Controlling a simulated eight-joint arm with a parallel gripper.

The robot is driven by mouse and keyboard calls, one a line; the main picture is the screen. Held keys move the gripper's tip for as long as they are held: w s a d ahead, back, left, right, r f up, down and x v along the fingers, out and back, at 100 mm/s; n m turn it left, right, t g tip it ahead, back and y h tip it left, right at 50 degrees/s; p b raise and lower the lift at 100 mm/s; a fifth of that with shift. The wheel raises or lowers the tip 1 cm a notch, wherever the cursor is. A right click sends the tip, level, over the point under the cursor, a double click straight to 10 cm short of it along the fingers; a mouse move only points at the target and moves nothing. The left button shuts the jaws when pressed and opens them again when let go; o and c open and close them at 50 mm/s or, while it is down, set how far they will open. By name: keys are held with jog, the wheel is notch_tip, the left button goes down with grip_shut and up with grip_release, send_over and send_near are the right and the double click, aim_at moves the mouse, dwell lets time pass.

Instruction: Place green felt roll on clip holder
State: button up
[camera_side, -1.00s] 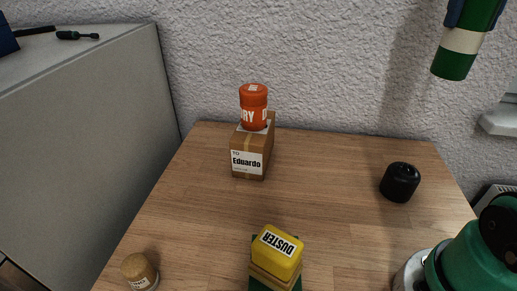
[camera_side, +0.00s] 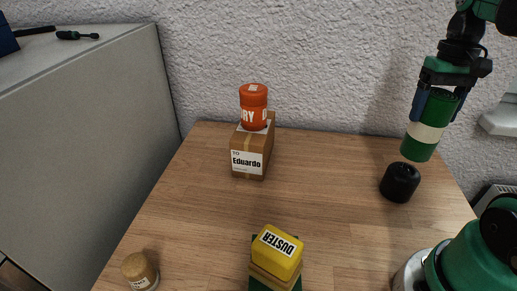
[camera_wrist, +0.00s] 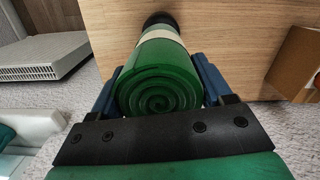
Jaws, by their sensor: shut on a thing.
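The green felt roll (camera_side: 427,133) with a white band is held in my gripper (camera_side: 436,106), which is shut on its upper part. The roll hangs slightly tilted in the side view, above and just behind a black rounded cylinder (camera_side: 400,182) on the table, probably the clip holder. Their outlines nearly meet; whether they touch I cannot tell. In the wrist view, the roll's spiral end (camera_wrist: 158,92) lies between the blue fingers, and part of the black cylinder (camera_wrist: 160,18) shows beyond its far end.
An orange can (camera_side: 253,108) stands on a cardboard box (camera_side: 249,161) at the back of the wooden table (camera_side: 325,185). A yellow duster block (camera_side: 277,252) is at the front, a small brown jar (camera_side: 139,271) at front left. The middle is clear.

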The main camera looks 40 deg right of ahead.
aim_at(426, 128)
jog(key=shift+f, duration=1.95)
jog(key=shift+f, duration=0.1)
jog(key=o, duration=1.4)
jog(key=shift+c, duration=0.2)
jog(key=r, duration=1.1)
jog(key=shift+w+d+r, duration=0.25)
jog(key=shift+w+r, duration=0.1)
jog(key=shift+r, duration=0.05)
jog(key=shift+w+a+f, duration=0.1)
jog(key=shift+w+a, duration=0.15)
jog(key=shift+w, duration=0.05)
jog(key=w+a+f+n+t, duration=0.3)
jog(key=a+f+t, duration=0.1)
jog(key=a+f, duration=0.2)
jog(key=w+a+f+n+t, duration=0.3)
jog(key=a+f, duration=0.3)
jog(key=a, duration=0.3)
jog(key=shift+w+a+n+t, duration=0.15)
jog(key=shift+w+n+t, duration=0.25)
jog(key=shift+w+n, duration=0.2)
